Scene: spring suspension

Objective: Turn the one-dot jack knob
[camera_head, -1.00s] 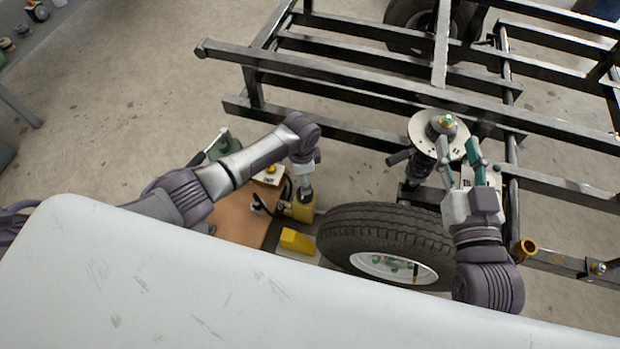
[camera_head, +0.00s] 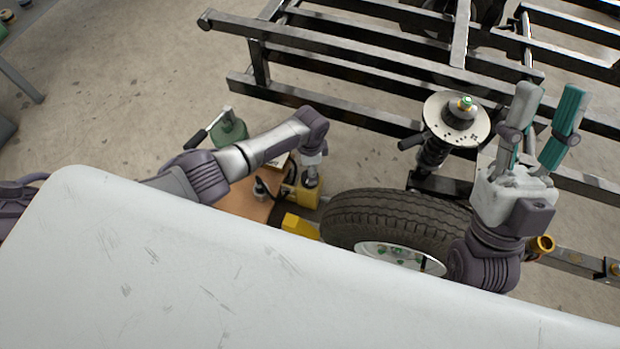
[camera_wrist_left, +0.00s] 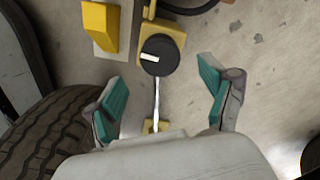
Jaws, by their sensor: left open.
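A dark round knob (camera_wrist_left: 160,57) with one white mark sits on a yellow jack block (camera_wrist_left: 172,32) in the left wrist view. My left gripper (camera_wrist_left: 163,80) is open, its teal fingers wide apart on either side just short of the knob, with no contact visible. In the head view the yellow jack block (camera_head: 305,197) is below the end of my left arm; the left fingers cannot be made out there. My right gripper (camera_head: 549,90) is open and empty, fingers pointing up, to the right of the strut. No dot marking is legible.
A strut with a pale disc (camera_head: 456,120) stands by the dark metal frame (camera_head: 350,65). A yellow wedge (camera_head: 299,225) is close by. A white surface (camera_head: 200,270) fills the foreground.

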